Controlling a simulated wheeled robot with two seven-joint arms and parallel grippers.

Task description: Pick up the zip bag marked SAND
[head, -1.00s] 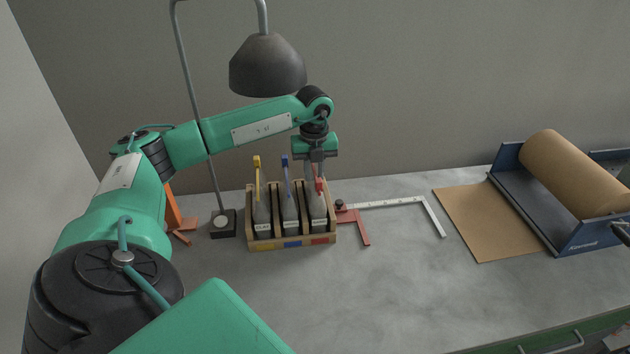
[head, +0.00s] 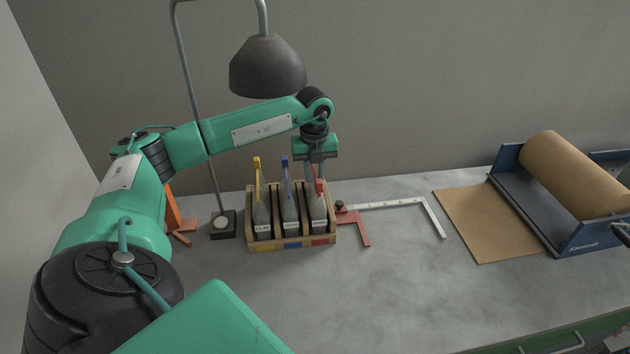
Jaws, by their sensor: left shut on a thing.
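Three grey zip bags stand upright in a wooden rack with slots. The left one (head: 262,215) has a yellow zip top, the middle one (head: 290,212) a blue one, the right one (head: 318,209) a red one. Each has a small white label low on its front. The lettering is too small to read surely, so I cannot tell which is marked SAND. My left gripper (head: 317,182) points down over the right slot and is shut on the top of the red-topped bag, which still sits in the rack. My right gripper is not in view.
The wooden rack (head: 291,242) has coloured patches along its front. A lamp (head: 267,68) hangs above, its base (head: 223,224) left of the rack. A red-and-white caliper-like tool (head: 390,203) lies to the right. A brown paper roll (head: 575,172) in a blue holder stands farther right. The front bench is clear.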

